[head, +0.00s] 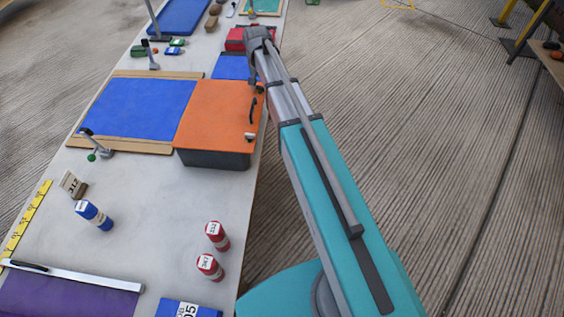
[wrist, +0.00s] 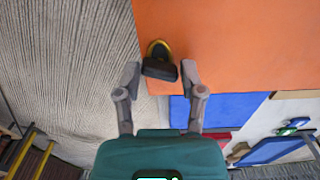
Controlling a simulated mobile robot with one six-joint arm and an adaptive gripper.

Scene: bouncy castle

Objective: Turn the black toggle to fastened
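The black toggle (wrist: 160,68) has a yellow rounded part at its top and sits near an edge of the orange lid (wrist: 235,45) in the wrist view. My gripper (wrist: 160,72) is open, with one finger on each side of the toggle. Narrow gaps show between the fingertips and the toggle, so I see no grip. In the head view the orange lid (head: 220,110) tops a dark grey box (head: 213,159). My gripper (head: 255,80) hangs over the lid's far right corner there. Small dark parts near that corner are too small to tell apart.
The box stands at the right edge of a long pale table (head: 140,200). A blue mat (head: 140,108) lies left of it. The ribbed floor (head: 420,150) right of the table is mostly clear.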

